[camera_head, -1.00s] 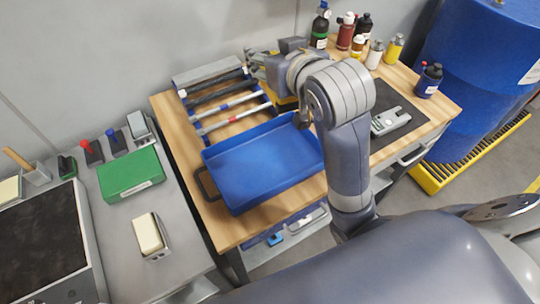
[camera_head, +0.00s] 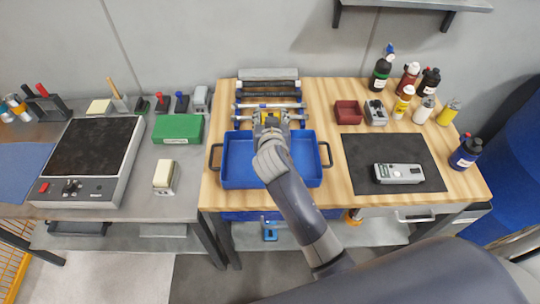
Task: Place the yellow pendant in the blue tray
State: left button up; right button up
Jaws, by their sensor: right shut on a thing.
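The blue tray (camera_head: 238,178) lies on the wooden bench top, with a dark handle on its left and right sides. My right gripper (camera_head: 270,118) is over the tray's far edge, in front of the rack of rods. It is shut on the yellow pendant (camera_head: 264,117), of which only small yellow parts show around the jaws. My wrist and forearm cover the middle of the tray, and I cannot tell how high the pendant hangs. My left gripper is not in view.
A rack of rods (camera_head: 268,86) stands behind the tray. To the right are a dark red bin (camera_head: 348,112), a grey device (camera_head: 399,174) on a black mat (camera_head: 364,152), and several bottles. A green box (camera_head: 178,128) is on the grey bench at left.

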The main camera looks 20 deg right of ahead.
notch_tip(320, 180, down, 3)
jog(key=shift+s+a+f, duration=0.1)
jog(key=shift+a, duration=0.05)
notch_tip(320, 180, down, 4)
jog(key=shift+f, duration=0.1)
notch_tip(320, 180, down, 2)
jog(key=shift+f, duration=0.8)
jog(key=o, duration=1.3)
jog(key=shift+c, duration=0.2)
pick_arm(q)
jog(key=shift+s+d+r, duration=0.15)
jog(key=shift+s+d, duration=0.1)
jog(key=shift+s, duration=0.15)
pick_arm(e)
jog(key=shift+r, duration=0.1)
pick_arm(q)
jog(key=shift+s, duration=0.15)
